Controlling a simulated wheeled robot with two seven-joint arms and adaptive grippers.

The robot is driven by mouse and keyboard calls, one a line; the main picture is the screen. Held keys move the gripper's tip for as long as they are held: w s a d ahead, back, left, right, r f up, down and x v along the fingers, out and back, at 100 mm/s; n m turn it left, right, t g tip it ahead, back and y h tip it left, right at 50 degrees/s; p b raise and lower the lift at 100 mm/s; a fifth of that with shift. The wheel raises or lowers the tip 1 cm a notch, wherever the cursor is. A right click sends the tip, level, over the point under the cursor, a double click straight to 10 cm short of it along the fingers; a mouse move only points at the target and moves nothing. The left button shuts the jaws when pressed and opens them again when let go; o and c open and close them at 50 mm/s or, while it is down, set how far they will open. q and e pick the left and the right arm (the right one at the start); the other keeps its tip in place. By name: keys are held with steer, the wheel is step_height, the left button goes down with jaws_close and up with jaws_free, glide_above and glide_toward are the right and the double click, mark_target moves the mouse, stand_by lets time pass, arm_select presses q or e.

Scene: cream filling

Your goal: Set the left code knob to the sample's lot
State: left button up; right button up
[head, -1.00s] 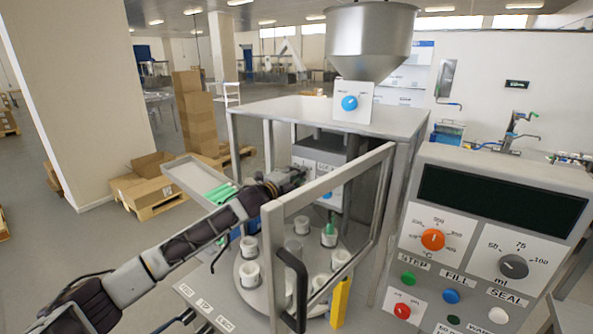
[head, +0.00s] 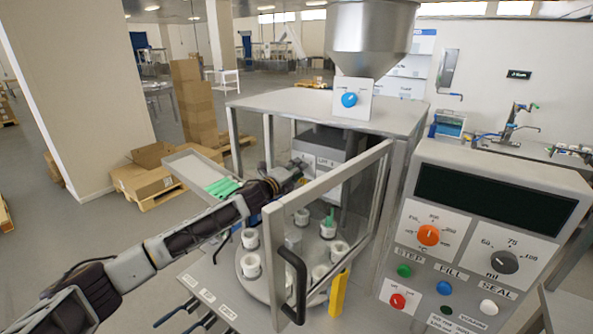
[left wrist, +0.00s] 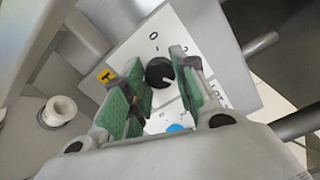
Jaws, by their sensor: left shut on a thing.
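The code panel (left wrist: 140,45) is a white plate with a black round knob (left wrist: 159,72) that bears a pale pointer line. Its marks are too small to read surely. In the left wrist view my left gripper (left wrist: 161,82) has its two green-padded fingers on either side of this knob, shut on it. In the head view my left gripper (head: 296,172) reaches into the machine and hides the knob. A label reading LOT (head: 325,161) shows just right of it. A blue knob (left wrist: 176,127) sits lower on the panel. I cannot make out the sample's lot.
The framed door with a black handle (head: 292,285) stands open beside my left arm. A turntable (head: 262,291) holds several white cups. A tray (head: 186,160) with green items lies behind the arm. The control console (head: 500,180) stands at the right.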

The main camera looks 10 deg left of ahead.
arm_select(q)
steer(key=o, duration=1.1)
steer(key=shift+c, duration=0.2)
steer(key=v, duration=1.2)
steer(key=shift+f, duration=0.15)
